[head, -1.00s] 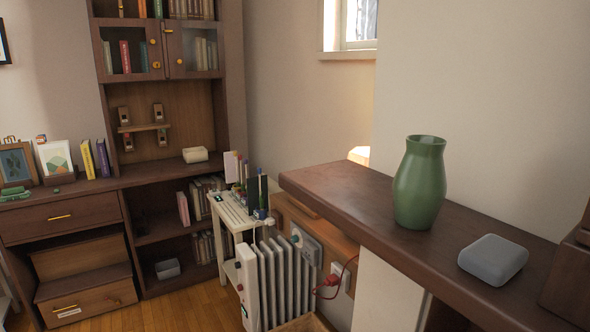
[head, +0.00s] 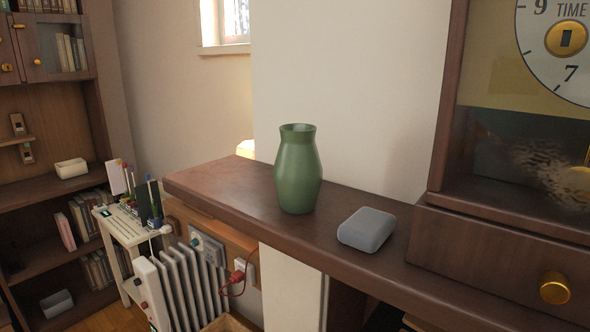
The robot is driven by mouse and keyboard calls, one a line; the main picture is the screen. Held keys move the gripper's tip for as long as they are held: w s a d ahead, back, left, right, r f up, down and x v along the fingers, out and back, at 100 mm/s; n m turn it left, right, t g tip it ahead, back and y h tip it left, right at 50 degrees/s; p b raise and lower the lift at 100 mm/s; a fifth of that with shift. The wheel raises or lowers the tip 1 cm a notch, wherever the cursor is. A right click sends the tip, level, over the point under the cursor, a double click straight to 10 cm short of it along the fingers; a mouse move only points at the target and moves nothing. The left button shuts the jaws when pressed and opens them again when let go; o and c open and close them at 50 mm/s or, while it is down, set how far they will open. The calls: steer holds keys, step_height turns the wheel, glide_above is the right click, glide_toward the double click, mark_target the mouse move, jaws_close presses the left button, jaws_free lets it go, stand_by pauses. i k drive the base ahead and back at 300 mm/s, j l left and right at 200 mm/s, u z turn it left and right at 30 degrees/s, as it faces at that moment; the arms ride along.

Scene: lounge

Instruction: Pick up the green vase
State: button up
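The green vase (head: 298,172) stands upright on a dark wooden shelf (head: 225,188), near the middle of the head view. It has a wide body, a narrower neck and an open rim. Nothing hides it. My gripper is not in view.
A grey rounded box (head: 367,229) lies on the shelf, right of the vase. A large wooden clock (head: 500,190) stands at the shelf's right end. The shelf left of the vase is clear. A white radiator (head: 188,285) and a small white side table (head: 125,228) stand lower left.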

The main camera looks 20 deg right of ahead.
mark_target(297, 172)
steer(key=k+j+z, duration=0.15)
steer(key=j+z, duration=0.25)
steer(key=k+j+z, duration=0.15)
steer(key=z, duration=0.25)
steer(key=k, duration=0.05)
